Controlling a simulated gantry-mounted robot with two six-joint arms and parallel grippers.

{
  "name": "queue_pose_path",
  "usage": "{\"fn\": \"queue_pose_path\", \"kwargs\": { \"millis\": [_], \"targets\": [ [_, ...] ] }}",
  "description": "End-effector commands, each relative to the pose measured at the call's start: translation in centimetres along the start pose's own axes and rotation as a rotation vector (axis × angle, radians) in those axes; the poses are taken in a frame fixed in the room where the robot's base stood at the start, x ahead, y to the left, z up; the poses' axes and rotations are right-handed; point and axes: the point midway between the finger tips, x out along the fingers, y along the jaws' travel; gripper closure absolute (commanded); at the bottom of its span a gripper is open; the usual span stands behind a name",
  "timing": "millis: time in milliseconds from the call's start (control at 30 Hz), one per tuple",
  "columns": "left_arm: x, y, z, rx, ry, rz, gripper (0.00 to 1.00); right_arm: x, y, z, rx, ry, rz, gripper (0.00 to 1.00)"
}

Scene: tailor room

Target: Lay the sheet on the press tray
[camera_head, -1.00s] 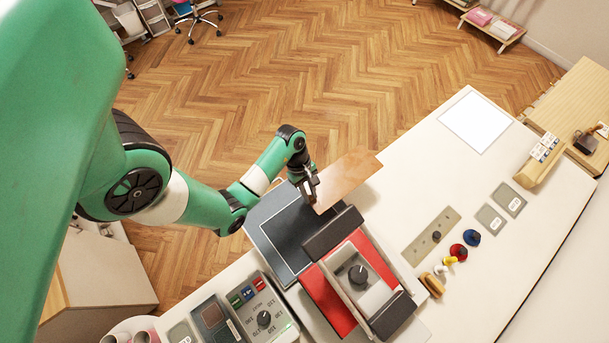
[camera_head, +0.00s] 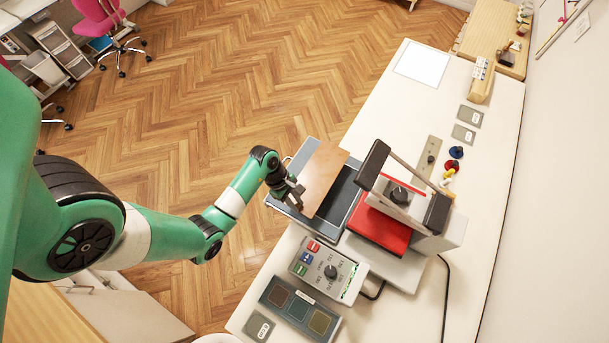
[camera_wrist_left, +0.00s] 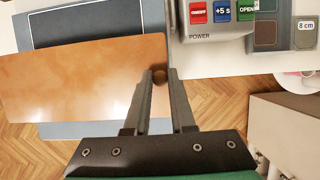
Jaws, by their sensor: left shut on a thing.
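The sheet (camera_head: 321,176) is a thin brown, glossy rectangle. My left gripper (camera_head: 297,196) is shut on its near-left edge and holds it over the press tray (camera_head: 346,199). The tray is a dark blue-grey panel with a lighter rim, beside the press. In the left wrist view the sheet (camera_wrist_left: 70,78) lies across the tray (camera_wrist_left: 95,22), with the rim also showing below it. The fingers (camera_wrist_left: 160,76) grip its right end. I cannot tell whether the sheet touches the tray. Part of the tray is hidden under the sheet. My right gripper is out of view.
The press (camera_head: 380,229), with a red plate and raised dark bars, stands right of the tray. A control box (camera_head: 328,270) with coloured buttons and a knob sits in front. A swatch panel (camera_head: 298,310) lies nearer.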

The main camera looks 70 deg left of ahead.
Motion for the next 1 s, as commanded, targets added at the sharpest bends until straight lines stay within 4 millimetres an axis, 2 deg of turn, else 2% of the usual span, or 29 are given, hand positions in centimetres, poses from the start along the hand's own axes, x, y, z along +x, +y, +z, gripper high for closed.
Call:
{"fn": "queue_pose_path", "kwargs": {
  "millis": [33,100,267,500,833,867,1000],
  "targets": [
    [1.2,-0.1,-0.5,-0.001,0.0,-0.004,1.0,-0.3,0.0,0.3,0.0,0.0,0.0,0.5],
    [2.1,-0.1,-0.9,-0.001,0.001,-0.002,1.0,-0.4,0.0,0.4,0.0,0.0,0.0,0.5],
    [2.6,0.0,-1.1,0.001,0.0,0.001,1.0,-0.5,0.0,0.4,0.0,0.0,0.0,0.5],
    [6.0,0.0,-2.5,0.0,0.0,0.0,1.0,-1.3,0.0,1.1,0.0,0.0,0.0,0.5],
    [6.4,-0.1,-2.7,0.001,0.001,0.001,1.0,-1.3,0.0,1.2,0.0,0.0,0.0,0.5],
    [6.5,-0.1,-2.7,0.001,0.001,0.001,0.75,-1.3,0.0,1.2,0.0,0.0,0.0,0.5],
    [6.4,-0.1,-2.7,0.001,0.001,0.001,0.5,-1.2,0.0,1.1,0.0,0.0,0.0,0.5]
  ]
}}
